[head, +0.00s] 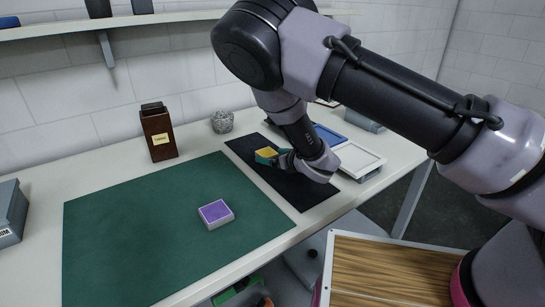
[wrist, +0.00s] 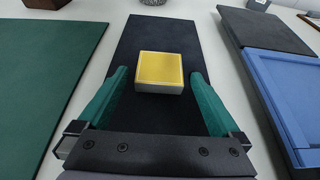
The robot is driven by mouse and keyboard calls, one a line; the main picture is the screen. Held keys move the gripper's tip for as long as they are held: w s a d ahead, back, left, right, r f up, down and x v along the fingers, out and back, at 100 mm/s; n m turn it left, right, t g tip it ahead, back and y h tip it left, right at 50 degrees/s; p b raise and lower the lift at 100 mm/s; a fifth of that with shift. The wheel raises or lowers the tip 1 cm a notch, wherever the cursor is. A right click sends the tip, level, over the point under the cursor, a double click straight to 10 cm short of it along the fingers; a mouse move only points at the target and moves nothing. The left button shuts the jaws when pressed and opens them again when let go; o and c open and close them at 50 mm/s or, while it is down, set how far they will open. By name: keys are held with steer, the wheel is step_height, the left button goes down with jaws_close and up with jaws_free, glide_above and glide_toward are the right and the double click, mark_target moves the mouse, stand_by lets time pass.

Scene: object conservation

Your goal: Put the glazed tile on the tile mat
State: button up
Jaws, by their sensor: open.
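A square tile with a glossy yellow top and pale sides (wrist: 159,70) lies flat on the narrow black mat (wrist: 155,32). In the head view the yellow tile (head: 267,152) is partly hidden by my gripper (head: 270,157). My gripper is open, with its green fingers on either side of the yellow tile's near part and a gap showing on both sides in the wrist view (wrist: 159,78). A second tile, with a purple top and white sides (head: 216,214), lies on the large green mat (head: 130,225). I cannot tell which mat is the tile mat.
A brown labelled canister (head: 158,135) and a grey stone-like pot (head: 222,121) stand behind the mats. Blue (wrist: 285,85) and white (head: 357,159) trays lie right of the black mat. A grey box (head: 9,213) is at far left. Much of the green mat is bare.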

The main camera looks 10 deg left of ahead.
steer(key=v, duration=1.2)
steer(key=w+d+r+m+t+h, duration=0.2)
steer(key=w+d+r+m+h, duration=0.2)
steer(key=w+d+r+m, duration=0.75)
steer(key=d+r+m+g+h, duration=0.1)
steer(key=d+r+m+h, duration=0.15)
steer(key=d+m, duration=0.4)
steer(key=d+r+m+h, duration=0.1)
steer(key=d+r+m, duration=0.25)
steer(key=m, duration=0.65)
steer(key=s+d+r+m+g, duration=0.2)
steer(key=s+d+r+m, duration=0.75)
steer(key=r+m, duration=0.2)
steer(key=s+d+r+m, duration=0.2)
steer(key=s+r+m, duration=0.1)
steer(key=s+m, duration=0.2)
steer(key=s+d+r+m, duration=0.3)
steer(key=s+m, duration=0.2)
steer(key=s, duration=0.3)
steer(key=shift+s+r+g+h, duration=0.15)
steer(key=shift+s+g+h, duration=0.2)
steer(key=shift+g, duration=0.05)
